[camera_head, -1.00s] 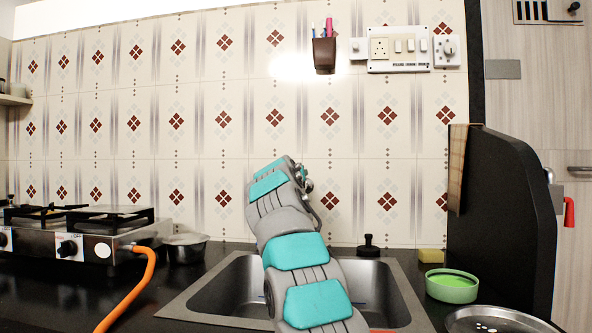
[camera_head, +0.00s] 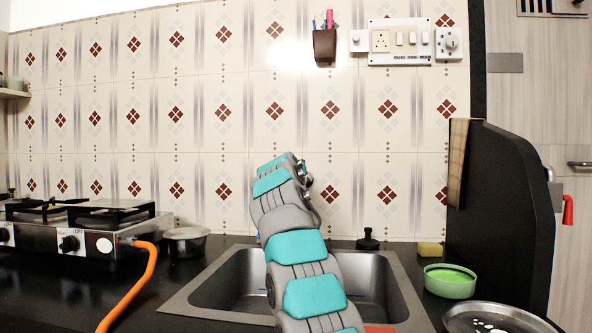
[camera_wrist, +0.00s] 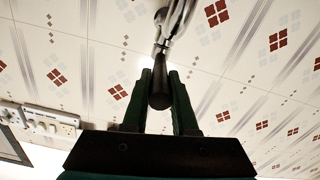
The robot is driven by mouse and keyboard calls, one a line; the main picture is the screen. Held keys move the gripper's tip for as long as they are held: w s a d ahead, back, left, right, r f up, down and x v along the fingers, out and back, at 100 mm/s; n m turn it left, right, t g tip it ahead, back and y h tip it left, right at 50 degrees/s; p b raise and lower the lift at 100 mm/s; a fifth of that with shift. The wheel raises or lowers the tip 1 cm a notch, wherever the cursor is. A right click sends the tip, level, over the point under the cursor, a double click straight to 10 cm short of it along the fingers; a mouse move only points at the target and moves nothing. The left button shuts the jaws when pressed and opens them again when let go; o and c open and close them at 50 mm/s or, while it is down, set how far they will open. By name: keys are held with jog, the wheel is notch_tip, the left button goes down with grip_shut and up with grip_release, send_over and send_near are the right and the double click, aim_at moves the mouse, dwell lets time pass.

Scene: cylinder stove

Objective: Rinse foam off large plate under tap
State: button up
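A large metal plate (camera_head: 470,318) lies on the counter at the lower right, cut off by the frame edge, with small white foam-like spots on it. The tap is mostly hidden behind my arm in the head view; a bit of its metal (camera_head: 307,176) shows beside the arm. In the wrist view the metal tap (camera_wrist: 176,28) ends in a dark handle-like piece (camera_wrist: 160,90). My gripper (camera_wrist: 160,78) has its two green fingers close on either side of this dark piece and looks shut on it. The gripper holds no plate.
A steel sink (camera_head: 205,295) lies under my arm. A green bowl (camera_head: 450,289), a yellow sponge (camera_head: 430,249) and a black stopper-like object (camera_head: 367,241) are around its right side. A stove (camera_head: 90,240) with an orange hose (camera_head: 138,285) and a metal pot (camera_head: 187,245) stand left. A black partition (camera_head: 500,215) bounds the right.

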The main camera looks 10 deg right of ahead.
grip_shut()
dwell(0.9)
